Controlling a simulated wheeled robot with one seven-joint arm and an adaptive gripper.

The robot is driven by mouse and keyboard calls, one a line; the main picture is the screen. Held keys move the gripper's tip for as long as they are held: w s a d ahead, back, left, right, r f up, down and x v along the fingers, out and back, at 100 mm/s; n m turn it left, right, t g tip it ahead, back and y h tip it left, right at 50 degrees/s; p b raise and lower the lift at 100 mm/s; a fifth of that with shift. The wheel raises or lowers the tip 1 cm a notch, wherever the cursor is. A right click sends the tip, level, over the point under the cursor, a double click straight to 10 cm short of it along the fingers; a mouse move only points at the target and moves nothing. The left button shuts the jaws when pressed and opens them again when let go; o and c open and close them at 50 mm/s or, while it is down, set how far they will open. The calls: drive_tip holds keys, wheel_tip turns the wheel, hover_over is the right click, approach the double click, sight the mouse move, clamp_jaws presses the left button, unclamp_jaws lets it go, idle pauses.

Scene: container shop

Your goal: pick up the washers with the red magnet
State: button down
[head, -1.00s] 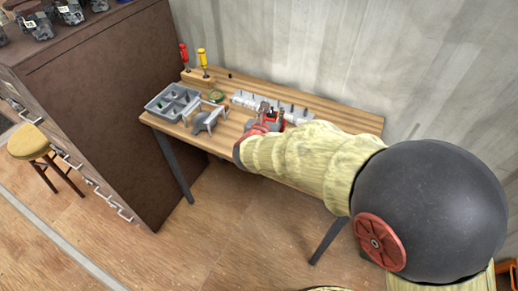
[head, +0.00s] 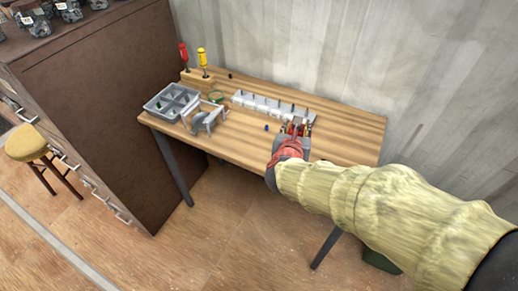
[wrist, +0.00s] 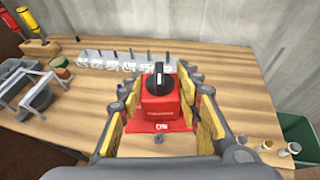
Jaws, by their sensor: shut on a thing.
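The red magnet (wrist: 158,105) is a red block with a black knob on top and a wider red base below. In the wrist view it sits between the yellow-padded fingers of my gripper (wrist: 160,92), which is shut on it. In the head view my gripper (head: 297,128) is over the right part of the table, in front of the white rack, and mostly hides the magnet. Whether the magnet touches the tabletop is unclear. A small grey piece (wrist: 159,138), perhaps a washer, shows just below the red base in the wrist view. I make out no other washers clearly.
A white rack (head: 262,104) with several upright pieces stands behind. A grey divided tray (head: 172,101), a grey frame (head: 207,118) and red and yellow screwdrivers (head: 203,60) are at left. Small cylinders (wrist: 266,145) stand at right; a green bin (wrist: 297,135) is beyond the table edge.

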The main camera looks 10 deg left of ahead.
idle(0.4)
wheel_tip(320, 180, down, 10)
drive_tip(key=b, duration=0.9)
drive_tip(key=shift+r+b, duration=0.15)
drive_tip(key=shift+b, duration=0.15)
drive_tip(key=shift+f+b, duration=1.1)
drive_tip(key=shift+r+p, duration=4.7)
drive_tip(key=shift+r, duration=1.35)
drive_tip(key=shift+r, duration=0.1)
